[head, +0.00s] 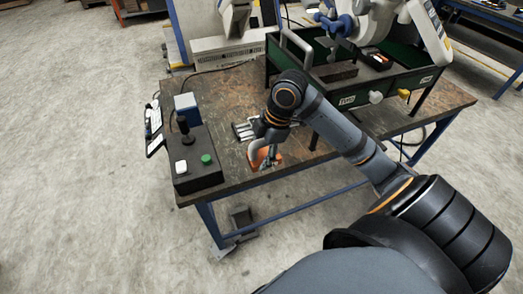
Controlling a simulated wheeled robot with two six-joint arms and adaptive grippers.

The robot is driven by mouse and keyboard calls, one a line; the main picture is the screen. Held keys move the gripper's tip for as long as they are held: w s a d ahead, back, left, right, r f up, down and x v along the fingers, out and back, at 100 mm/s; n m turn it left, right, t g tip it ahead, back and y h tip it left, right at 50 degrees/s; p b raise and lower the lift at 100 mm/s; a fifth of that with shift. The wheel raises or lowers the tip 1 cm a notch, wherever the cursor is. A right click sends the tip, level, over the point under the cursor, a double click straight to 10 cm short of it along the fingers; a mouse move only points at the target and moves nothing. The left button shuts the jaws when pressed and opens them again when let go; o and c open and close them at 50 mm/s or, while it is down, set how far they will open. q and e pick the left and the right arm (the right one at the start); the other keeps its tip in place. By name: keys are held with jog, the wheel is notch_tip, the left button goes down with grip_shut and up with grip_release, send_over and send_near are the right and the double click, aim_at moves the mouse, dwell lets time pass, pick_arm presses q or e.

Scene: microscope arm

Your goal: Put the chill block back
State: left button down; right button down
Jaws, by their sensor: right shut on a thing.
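My right gripper (269,153) points down over the front edge of the workbench and is shut on an orange block (258,156) with a pale, curved handle-like part. This looks like the chill block, but my wrist and fingers hide much of it. I cannot tell whether its underside touches the bench top. My left gripper is not in view.
A dark control box (197,165) with a joystick and green button stands left of the gripper. A small blue-and-white box (186,104) is behind it. A silver slotted piece (243,131) lies close by. A green-lined tray (345,92) stands at the back right of the workbench (222,88).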

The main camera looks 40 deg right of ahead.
jog(key=w+d+f, duration=0.1)
jog(key=w+f, duration=0.1)
jog(key=w, duration=0.1)
jog(key=w+d+f, duration=0.2)
jog(key=w+f, duration=0.1)
jog(key=w+d+f, duration=0.1)
jog(key=w+f, duration=0.2)
jog(key=shift+w+d+f, duration=0.1)
jog(key=shift+w+d, duration=0.1)
jog(key=shift+w, duration=0.2)
notch_tip(320, 180, down, 2)
jog(key=shift+f+p, duration=0.2)
jog(key=shift+p, duration=0.25)
jog(key=shift+f, duration=0.35)
jog(key=shift+f, duration=0.15)
jog(key=shift+c, duration=2)
grip_release()
jog(key=shift+s, duration=0.15)
